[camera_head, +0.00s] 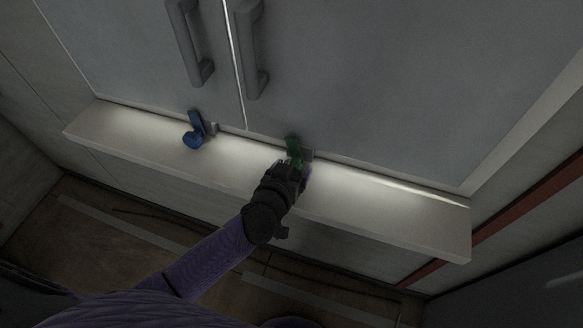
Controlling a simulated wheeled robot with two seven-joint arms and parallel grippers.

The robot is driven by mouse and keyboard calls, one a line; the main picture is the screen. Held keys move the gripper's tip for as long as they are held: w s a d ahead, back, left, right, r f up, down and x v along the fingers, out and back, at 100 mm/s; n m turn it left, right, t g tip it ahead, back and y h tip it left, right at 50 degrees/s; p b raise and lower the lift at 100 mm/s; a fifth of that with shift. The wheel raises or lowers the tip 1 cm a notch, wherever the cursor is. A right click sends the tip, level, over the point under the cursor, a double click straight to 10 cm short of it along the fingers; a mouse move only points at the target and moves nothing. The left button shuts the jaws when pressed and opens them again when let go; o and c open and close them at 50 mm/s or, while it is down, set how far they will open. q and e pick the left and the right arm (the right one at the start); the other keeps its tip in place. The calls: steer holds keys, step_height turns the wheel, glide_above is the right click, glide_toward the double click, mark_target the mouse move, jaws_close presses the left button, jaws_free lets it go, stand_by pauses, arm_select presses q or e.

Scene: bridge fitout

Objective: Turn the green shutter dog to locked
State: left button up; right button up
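The green shutter dog (292,144) is mounted at the lower edge of the right-hand grey door, just above the pale ledge. Its upper part shows, pointing up and slightly left. Its lower part is hidden behind my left gripper (292,169). My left gripper reaches up from below, and its fingers are at the lower end of the green dog. I cannot tell whether they are closed on it or only beside it. My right gripper does not show.
A blue shutter dog (194,130) sits on the left door's lower edge. Two grey vertical handles (190,45) (250,50) flank the door seam above. The lit ledge (390,205) juts out below the doors and is otherwise bare. A reddish strip (520,215) runs at the right.

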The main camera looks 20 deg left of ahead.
arm_select(q)
steer(key=c, duration=0.9)
steer(key=shift+m+y, duration=0.4)
steer(key=shift+c, duration=0.2)
steer(key=shift+m+y, duration=0.5)
steer(key=shift+m, duration=0.2)
steer(key=o, duration=1.3)
